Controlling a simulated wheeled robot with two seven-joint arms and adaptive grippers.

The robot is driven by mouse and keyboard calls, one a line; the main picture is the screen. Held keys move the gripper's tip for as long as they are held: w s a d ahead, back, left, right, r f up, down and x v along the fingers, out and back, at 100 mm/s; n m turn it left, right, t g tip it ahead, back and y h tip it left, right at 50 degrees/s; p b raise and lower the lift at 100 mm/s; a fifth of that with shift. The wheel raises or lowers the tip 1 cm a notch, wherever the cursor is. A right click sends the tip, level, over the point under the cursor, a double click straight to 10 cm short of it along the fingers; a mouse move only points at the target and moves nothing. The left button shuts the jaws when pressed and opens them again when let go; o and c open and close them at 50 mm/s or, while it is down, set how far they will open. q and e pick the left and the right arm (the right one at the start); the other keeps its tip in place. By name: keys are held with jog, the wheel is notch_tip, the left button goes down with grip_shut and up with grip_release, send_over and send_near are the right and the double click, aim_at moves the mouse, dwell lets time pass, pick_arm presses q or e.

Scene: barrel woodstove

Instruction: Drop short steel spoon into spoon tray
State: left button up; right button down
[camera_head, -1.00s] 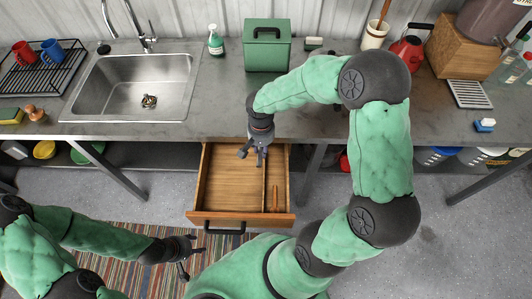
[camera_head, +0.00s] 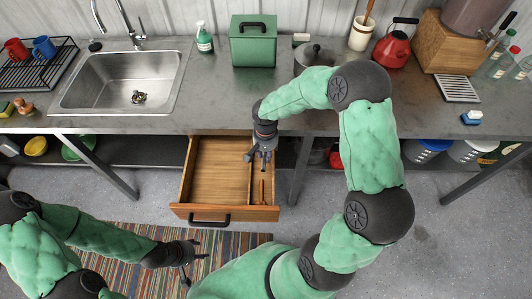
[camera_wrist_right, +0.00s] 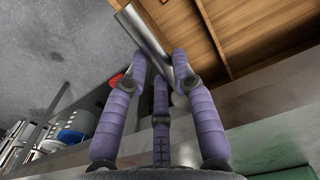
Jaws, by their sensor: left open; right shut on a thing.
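My right gripper (camera_head: 263,160) hangs over the back right part of an open wooden drawer (camera_head: 213,175), by its narrow right compartment. In the right wrist view the gripper (camera_wrist_right: 160,68) is shut on a shiny steel piece, the short steel spoon (camera_wrist_right: 145,32). Only part of the spoon shows, and the wooden boards of the drawer (camera_wrist_right: 245,30) lie beyond it. The spoon is too small to make out in the head view. I cannot tell if the narrow compartment is the spoon tray. My left gripper (camera_head: 192,262) is open and empty over the striped rug.
A thin brown wooden item (camera_head: 262,189) lies in the narrow compartment. The drawer's front (camera_head: 225,213) has a dark handle.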

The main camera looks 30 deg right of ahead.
notch_tip(320, 180, down, 6)
jog(key=b, duration=0.3)
jog(key=shift+r, duration=0.2)
jog(key=c, duration=0.9)
grip_release()
jog(key=shift+c, duration=0.2)
jog(key=shift+r, duration=0.15)
notch_tip(320, 180, up, 12)
jog(key=shift+f, duration=0.1)
